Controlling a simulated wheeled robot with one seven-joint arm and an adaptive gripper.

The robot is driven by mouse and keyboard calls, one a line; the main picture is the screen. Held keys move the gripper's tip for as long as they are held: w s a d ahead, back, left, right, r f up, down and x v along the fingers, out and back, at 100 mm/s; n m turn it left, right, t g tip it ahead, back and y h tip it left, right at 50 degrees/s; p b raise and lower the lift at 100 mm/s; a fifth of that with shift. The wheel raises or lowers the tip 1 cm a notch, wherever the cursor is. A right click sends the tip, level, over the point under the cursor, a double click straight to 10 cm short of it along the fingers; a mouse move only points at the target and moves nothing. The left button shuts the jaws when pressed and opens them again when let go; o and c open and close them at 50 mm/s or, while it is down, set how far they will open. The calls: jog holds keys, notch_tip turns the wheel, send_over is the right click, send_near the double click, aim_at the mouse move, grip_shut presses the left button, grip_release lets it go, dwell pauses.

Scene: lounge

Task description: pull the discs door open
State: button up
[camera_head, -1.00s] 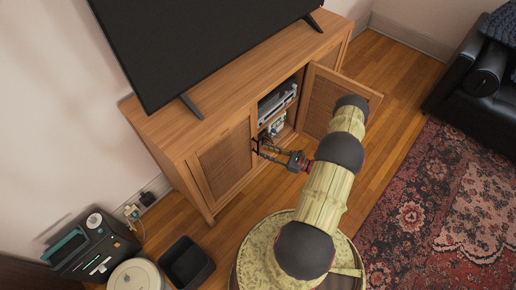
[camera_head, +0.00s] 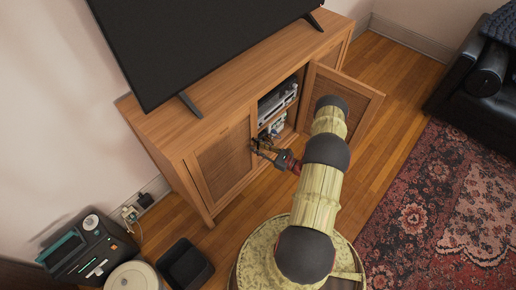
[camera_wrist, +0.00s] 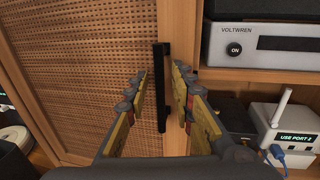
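No label naming the discs door is legible. A black vertical bar handle (camera_wrist: 161,88) is at the left door's right edge. My gripper (camera_head: 257,147) is at this handle. In the wrist view its fingers (camera_wrist: 159,84) are open, one on each side of the handle, with gaps visible.
The open compartment holds a grey VOLTWREN device (camera_wrist: 265,45) and a white router (camera_wrist: 285,120). A television (camera_head: 200,45) stands on top. A black bin (camera_head: 185,263) is on the floor at left.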

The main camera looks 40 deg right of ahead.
jog(key=shift+c, duration=0.2)
grip_shut()
dwell(0.7)
